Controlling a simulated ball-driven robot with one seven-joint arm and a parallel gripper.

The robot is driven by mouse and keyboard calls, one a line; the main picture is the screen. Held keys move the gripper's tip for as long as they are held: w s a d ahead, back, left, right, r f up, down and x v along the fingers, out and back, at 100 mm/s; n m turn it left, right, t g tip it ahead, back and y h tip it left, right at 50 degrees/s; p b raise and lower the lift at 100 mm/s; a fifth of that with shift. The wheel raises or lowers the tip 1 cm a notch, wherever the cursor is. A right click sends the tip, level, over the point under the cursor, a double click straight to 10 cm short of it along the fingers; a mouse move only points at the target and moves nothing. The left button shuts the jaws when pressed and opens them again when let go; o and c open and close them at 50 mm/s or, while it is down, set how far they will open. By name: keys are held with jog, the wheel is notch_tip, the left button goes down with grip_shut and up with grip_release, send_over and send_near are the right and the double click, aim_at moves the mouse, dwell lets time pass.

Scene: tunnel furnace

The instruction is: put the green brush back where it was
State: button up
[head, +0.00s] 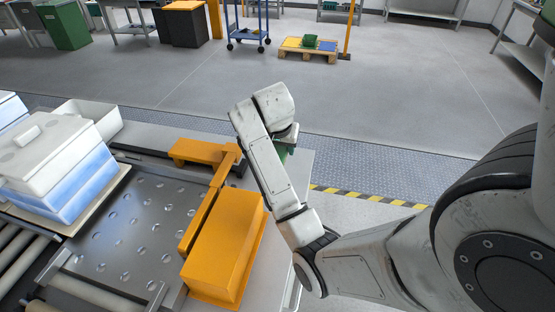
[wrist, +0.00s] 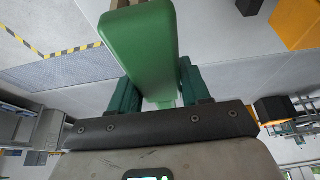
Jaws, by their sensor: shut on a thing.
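The green brush (wrist: 143,45) fills the upper middle of the wrist view. A small tan part of it shows at the top edge of that view. My gripper (wrist: 156,76) has its two teal fingers on either side of the green body and is shut on it. In the head view, only a bit of green, likely the brush (head: 283,150), shows behind my wrist near the back right corner of the grey table. The rest of the brush and my fingers are hidden there by my arm. Which spot it came from cannot be told.
An orange block (head: 228,248) and an orange bracket (head: 203,152) are on the grey table (head: 297,168), left of my arm. A blue-and-white lidded box (head: 52,165) stands at the left. A pallet (head: 308,50) stands on the open floor beyond.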

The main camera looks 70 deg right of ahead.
jog(key=f, duration=0.1)
jog(key=w+d+f, duration=0.1)
jog(key=d+f, duration=0.1)
jog(key=shift+w+f, duration=0.15)
jog(key=shift+w, duration=0.2)
jog(key=shift+w+d+f+p, duration=0.15)
jog(key=shift+f+p, duration=0.35)
jog(key=shift+f, duration=1.25)
jog(key=shift+f, duration=0.15)
jog(key=o, duration=1.2)
jog(key=v, duration=1.2)
jog(key=shift+d+b, duration=0.1)
jog(key=shift+b, duration=0.2)
